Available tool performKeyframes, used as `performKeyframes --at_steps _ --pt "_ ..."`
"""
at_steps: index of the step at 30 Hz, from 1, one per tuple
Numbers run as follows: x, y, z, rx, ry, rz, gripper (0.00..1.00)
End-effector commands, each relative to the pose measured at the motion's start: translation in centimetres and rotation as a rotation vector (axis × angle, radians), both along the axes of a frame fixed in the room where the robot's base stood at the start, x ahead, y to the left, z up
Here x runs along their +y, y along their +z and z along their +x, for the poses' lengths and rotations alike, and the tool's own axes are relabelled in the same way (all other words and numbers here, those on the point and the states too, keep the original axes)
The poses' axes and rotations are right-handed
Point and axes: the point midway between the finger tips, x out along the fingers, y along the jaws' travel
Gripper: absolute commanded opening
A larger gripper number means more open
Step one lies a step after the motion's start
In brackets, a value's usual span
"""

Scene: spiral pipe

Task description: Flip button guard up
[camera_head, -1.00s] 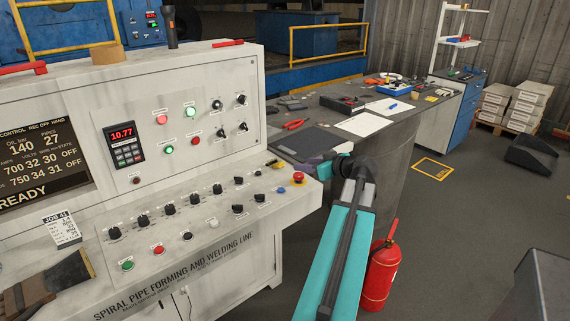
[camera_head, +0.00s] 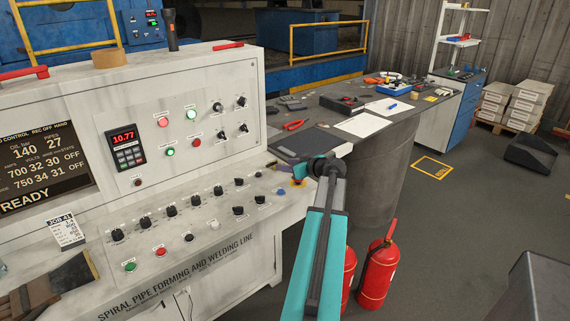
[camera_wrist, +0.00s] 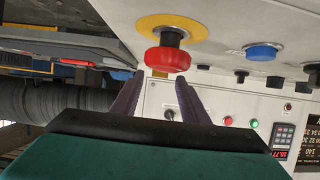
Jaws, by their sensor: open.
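A red mushroom button on a yellow ring (camera_head: 298,184) sits at the right end of the console's sloped panel. My arm covers most of it in the head view. In the wrist view, turned over, the red button (camera_wrist: 167,60) and its yellow ring (camera_wrist: 172,27) are large at top centre. A blue button (camera_head: 281,191) is beside it, also in the wrist view (camera_wrist: 263,51). No separate button guard can be made out. My gripper (camera_wrist: 157,97) is open, with its two dark fingers apart near the red button. No contact can be seen.
Several black knobs (camera_head: 238,211) line the console (camera_head: 200,205) left of the button. A grey table (camera_head: 345,112) with papers and tools stands behind my arm. Red extinguishers (camera_head: 378,275) stand on the floor beside my arm.

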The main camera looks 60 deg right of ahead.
Motion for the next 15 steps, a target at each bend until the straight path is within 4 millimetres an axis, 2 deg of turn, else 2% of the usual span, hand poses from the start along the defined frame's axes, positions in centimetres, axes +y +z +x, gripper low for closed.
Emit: performKeyframes --at_steps 6,15 --pt "-0.6 -0.7 1.6 0.000 0.000 0.001 0.41" --pt "-0.7 -0.8 1.9 -0.001 -0.002 0.000 0.41"
